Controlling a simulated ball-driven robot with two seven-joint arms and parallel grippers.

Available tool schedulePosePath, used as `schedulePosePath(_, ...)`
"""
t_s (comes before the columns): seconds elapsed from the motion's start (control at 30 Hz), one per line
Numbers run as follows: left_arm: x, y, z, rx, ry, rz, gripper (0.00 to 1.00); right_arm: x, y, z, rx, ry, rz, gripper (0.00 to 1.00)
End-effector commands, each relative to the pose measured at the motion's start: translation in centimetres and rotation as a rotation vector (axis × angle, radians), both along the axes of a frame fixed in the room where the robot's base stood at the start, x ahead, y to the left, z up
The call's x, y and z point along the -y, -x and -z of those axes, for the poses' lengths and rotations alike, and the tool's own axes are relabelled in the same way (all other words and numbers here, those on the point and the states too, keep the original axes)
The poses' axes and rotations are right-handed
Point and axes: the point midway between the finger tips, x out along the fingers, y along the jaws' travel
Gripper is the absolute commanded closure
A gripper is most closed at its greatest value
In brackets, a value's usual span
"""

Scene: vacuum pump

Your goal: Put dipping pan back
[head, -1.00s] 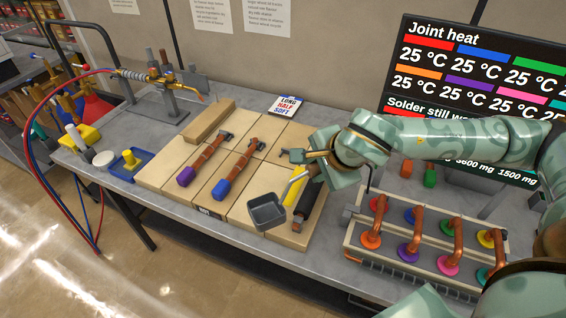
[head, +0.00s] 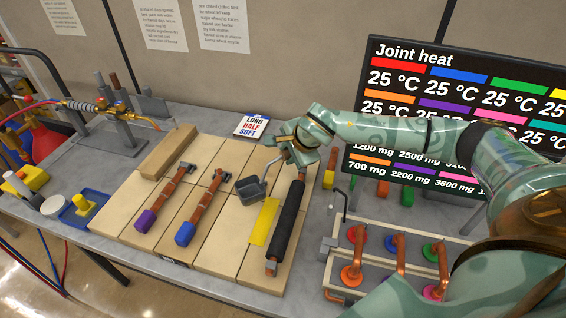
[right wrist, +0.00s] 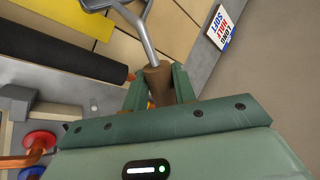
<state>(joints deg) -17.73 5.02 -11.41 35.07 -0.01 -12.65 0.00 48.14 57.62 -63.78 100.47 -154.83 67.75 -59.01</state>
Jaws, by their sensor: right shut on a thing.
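The dipping pan (head: 249,190) is a small dark grey square pan with a thin metal handle. It is over the wooden boards, left of the yellow strip's far end; I cannot tell how high it hangs. My right gripper (head: 281,158) is shut on its handle, behind and right of the pan. In the right wrist view the brown grip (right wrist: 158,84) is between the two green fingers (right wrist: 158,92), and the pan (right wrist: 97,4) shows only partly at the top edge. My left gripper is not in view.
The wooden boards (head: 212,258) hold copper pipes with purple and blue ends, a yellow strip (head: 263,222) and a black-sleeved pipe (head: 286,220). A rack of copper elbows (head: 352,262) is at right, a torch stand (head: 122,130) at left.

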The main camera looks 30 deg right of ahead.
Motion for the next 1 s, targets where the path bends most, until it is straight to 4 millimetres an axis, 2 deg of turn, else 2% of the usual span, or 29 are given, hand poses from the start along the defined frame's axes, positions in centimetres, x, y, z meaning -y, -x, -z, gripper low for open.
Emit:
schedulePosePath(0.03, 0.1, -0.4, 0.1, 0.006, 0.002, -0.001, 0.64, 0.0, -0.8, 0.7, 0.003, -0.004, 0.002, 1.00)
schedulePosePath(0.17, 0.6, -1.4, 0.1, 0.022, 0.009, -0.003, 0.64, 0.2, -2.0, 2.1, 0.005, -0.005, 0.002, 1.00)
schedulePosePath(0.33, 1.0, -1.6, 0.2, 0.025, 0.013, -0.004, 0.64, 0.3, -2.9, 3.3, 0.005, -0.003, 0.001, 1.00)
schedulePosePath(0.5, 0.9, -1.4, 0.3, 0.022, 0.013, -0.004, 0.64, 0.3, -2.9, 5.8, 0.005, -0.004, 0.001, 1.00)
schedulePosePath(0.77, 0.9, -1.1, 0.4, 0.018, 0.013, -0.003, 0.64, 0.3, -2.9, 6.2, 0.006, -0.004, 0.001, 1.00)
schedulePosePath(0.8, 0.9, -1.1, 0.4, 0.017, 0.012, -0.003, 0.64, 0.3, -2.8, 6.3, 0.003, -0.001, 0.000, 0.65)
schedulePosePath(0.83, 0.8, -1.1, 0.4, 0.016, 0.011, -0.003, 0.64, 0.3, -2.7, 6.3, 0.003, -0.001, 0.000, 0.57)
schedulePosePath(0.87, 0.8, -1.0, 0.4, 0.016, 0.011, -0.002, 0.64, 0.3, -2.7, 6.3, 0.003, -0.001, 0.000, 0.51)
schedulePosePath(1.0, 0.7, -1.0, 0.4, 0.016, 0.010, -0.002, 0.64, 0.3, -2.8, 6.3, 0.003, -0.001, 0.000, 0.51)
